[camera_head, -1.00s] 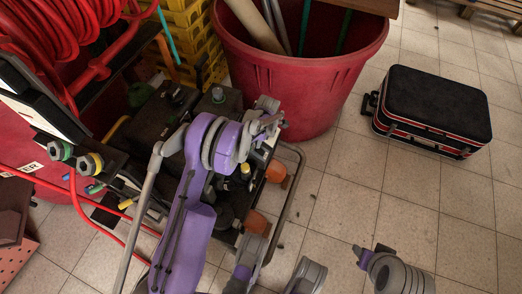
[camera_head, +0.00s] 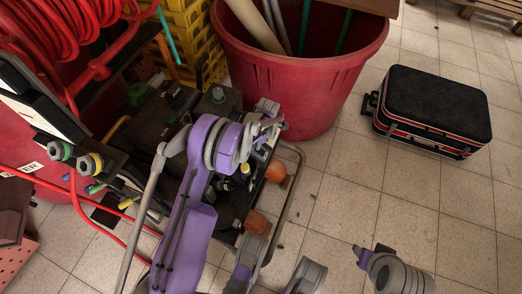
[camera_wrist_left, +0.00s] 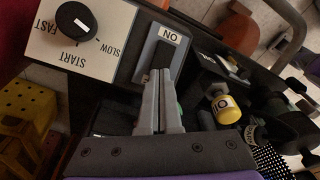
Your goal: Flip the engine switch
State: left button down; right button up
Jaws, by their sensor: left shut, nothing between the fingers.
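In the left wrist view, the engine switch (camera_wrist_left: 162,56) is a black rocker on a blue-grey plate, with a white label (camera_wrist_left: 172,36) reading ON upside down. My left gripper (camera_wrist_left: 161,76) is shut and empty, its grey fingertips at the lower part of the switch. They cover part of it, and I cannot tell whether they touch it. In the head view, my left gripper (camera_head: 268,121) is over the black engine (camera_head: 164,115); the switch cannot be made out there.
A START/FAST/SLOW panel with a black knob (camera_wrist_left: 76,20) is left of the switch. A yellow cap (camera_wrist_left: 225,108) is to its right. A metal frame tube (camera_head: 290,205) edges the engine. A red tub (camera_head: 300,75) stands behind, a black case (camera_head: 430,100) on open floor at right.

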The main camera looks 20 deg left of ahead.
pick_arm(q)
jog(key=shift+f, duration=0.2)
jog(key=shift+r, duration=0.15)
notch_tip(320, 180, up, 7)
jog(key=p, duration=0.3)
dwell(0.5)
dwell(0.4)
